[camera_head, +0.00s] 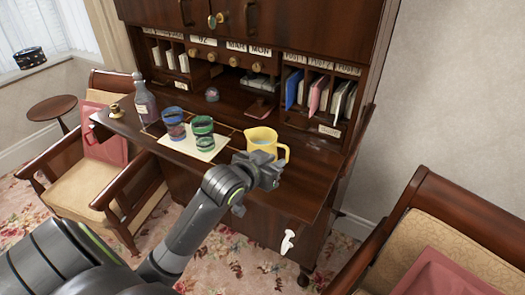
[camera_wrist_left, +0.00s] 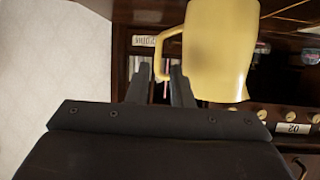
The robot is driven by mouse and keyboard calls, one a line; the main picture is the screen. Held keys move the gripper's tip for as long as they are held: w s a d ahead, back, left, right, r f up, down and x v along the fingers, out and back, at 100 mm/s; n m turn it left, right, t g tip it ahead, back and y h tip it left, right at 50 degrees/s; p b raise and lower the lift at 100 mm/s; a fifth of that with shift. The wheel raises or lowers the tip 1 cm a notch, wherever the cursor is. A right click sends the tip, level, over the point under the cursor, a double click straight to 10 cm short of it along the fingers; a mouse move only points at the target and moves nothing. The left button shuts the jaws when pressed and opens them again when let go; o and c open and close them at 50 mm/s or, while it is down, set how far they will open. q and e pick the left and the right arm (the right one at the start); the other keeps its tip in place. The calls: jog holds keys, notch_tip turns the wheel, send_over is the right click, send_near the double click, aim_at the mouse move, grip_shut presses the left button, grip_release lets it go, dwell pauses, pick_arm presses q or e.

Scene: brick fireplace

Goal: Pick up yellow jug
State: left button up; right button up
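The yellow jug (camera_head: 261,139) stands upright near the front edge of the wooden desk (camera_head: 312,177), with its handle towards the right. My left gripper (camera_head: 270,168) is just in front of the jug in the head view and partly covers its lower part. In the left wrist view the jug (camera_wrist_left: 218,50) appears upside down, close to the fingers. My left gripper (camera_wrist_left: 160,70) has its two fingers apart, with the jug's handle (camera_wrist_left: 159,55) showing in the gap between them. I cannot tell whether a finger touches it. My right gripper is not in view.
A clear bottle (camera_head: 145,102) stands further left. Wooden armchairs flank the desk. Shelves with books and papers (camera_head: 318,92) rise behind.

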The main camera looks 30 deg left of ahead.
aim_at(287, 155)
pick_arm(q)
jog(key=shift+w+f+p, duration=0.1)
jog(key=shift+w+p, duration=0.25)
jog(key=shift+w, duration=0.4)
jog(key=p+x, duration=0.1)
jog(key=x, duration=0.2)
jog(key=shift+d, duration=0.15)
jog(key=shift+w+f, duration=0.2)
jog(key=shift+w, duration=0.3)
grip_shut()
jog(key=shift+r, duration=0.1)
